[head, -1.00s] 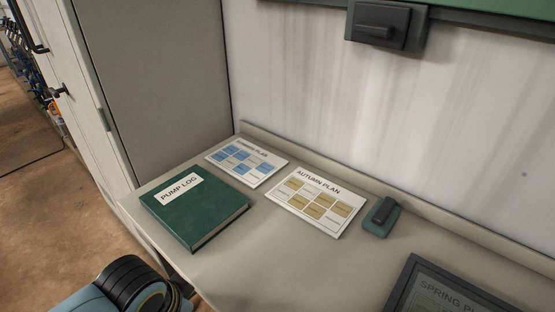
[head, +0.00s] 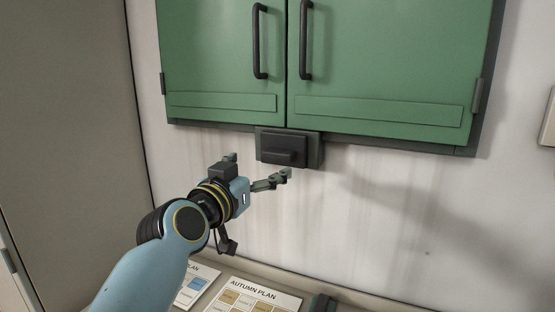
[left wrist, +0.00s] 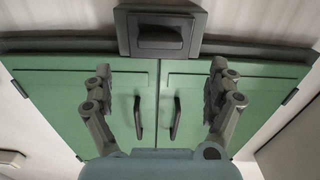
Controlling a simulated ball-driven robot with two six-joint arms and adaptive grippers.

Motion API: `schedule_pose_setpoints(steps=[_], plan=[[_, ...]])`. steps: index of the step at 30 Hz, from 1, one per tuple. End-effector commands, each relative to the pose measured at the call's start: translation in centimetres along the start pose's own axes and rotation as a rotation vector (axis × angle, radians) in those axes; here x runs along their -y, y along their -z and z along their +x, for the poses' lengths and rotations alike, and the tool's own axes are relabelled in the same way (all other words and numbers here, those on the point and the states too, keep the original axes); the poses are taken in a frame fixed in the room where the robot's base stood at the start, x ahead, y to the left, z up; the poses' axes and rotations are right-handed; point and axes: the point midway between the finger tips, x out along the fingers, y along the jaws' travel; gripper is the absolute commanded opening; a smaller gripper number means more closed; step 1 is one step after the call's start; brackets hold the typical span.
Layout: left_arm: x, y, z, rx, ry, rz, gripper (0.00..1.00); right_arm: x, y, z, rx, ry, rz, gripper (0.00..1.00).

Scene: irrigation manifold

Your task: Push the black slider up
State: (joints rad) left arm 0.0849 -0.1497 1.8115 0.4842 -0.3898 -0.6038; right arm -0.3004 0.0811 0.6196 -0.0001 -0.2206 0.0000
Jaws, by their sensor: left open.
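The black slider (head: 284,157) is a small dark block in a dark housing (head: 314,150) under the middle of the green wall cabinet (head: 380,60). My left gripper (head: 258,167) is open and empty, raised in front of the wall just below and left of the slider. In the left wrist view, which looks upside down, the slider (left wrist: 160,37) shows at the top middle, beyond the spread fingers of the left gripper (left wrist: 160,72). I cannot see it touching either finger. My right gripper is not in view.
The cabinet has two doors with black handles (head: 259,42). Below, a shelf holds the autumn plan card (head: 250,298) and another plan card (head: 196,284), partly hidden by my left arm. The wall right of the slider is bare.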

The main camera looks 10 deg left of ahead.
Motion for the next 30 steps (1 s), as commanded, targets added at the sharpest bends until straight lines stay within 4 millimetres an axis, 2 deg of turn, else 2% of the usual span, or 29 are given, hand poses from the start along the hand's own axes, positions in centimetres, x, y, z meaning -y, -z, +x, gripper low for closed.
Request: schedule_pose_setpoints(steps=[12, 15, 21, 28, 30], plan=[[0.0, -0.2, 7.6, 0.002, -0.001, 0.001, 0.9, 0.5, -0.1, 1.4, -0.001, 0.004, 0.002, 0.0], [0.0, -0.3, 8.9, 0.003, -0.001, -0.001, 0.9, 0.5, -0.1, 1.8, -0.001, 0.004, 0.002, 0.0], [0.0, -0.1, 10.2, 0.003, -0.001, 0.0, 0.9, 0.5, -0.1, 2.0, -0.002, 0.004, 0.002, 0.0], [0.0, -0.1, 10.2, 0.004, -0.001, 0.0, 0.9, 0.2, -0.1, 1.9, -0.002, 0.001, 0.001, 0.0], [0.0, -0.1, 10.2, 0.004, -0.001, 0.0, 0.83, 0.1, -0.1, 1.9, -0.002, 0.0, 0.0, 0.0]])
